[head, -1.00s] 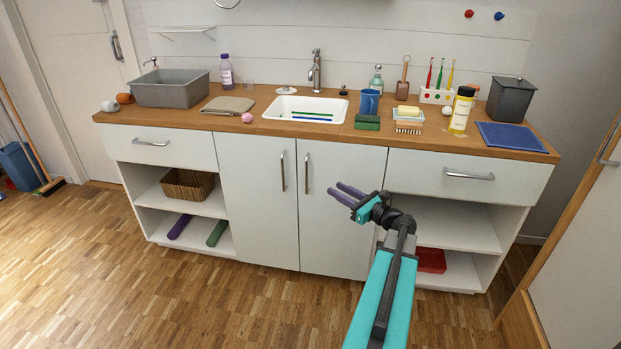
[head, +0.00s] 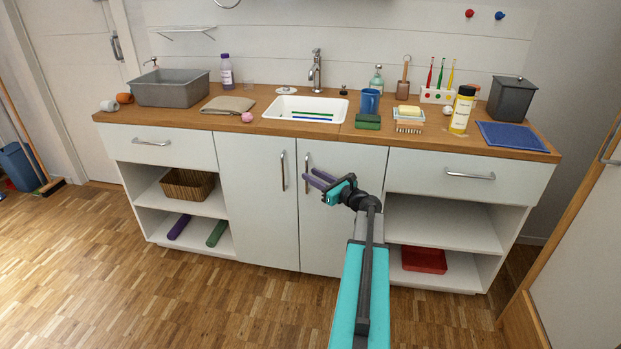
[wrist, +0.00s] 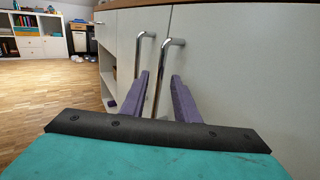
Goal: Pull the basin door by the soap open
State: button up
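The basin door by the soap (head: 335,235) is the right one of two white doors under the basin, and it is shut. Its upright metal bar handle (head: 307,163) is near the door's left edge. The soap (head: 408,109) sits in a dish on the counter above, to the right. My gripper (head: 308,177) is at the handle, pointing left. In the wrist view its two purple fingers are apart, and the door's handle (wrist: 165,70) shows between them. I cannot tell whether they touch it.
The left door's handle (head: 283,172) is close by on the left and also shows in the wrist view (wrist: 139,50). Open shelves with a red tray (head: 424,260) are to the right. The wooden floor (head: 200,300) in front is clear.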

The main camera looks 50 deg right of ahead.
jog(key=shift+w, duration=0.4)
grip_shut()
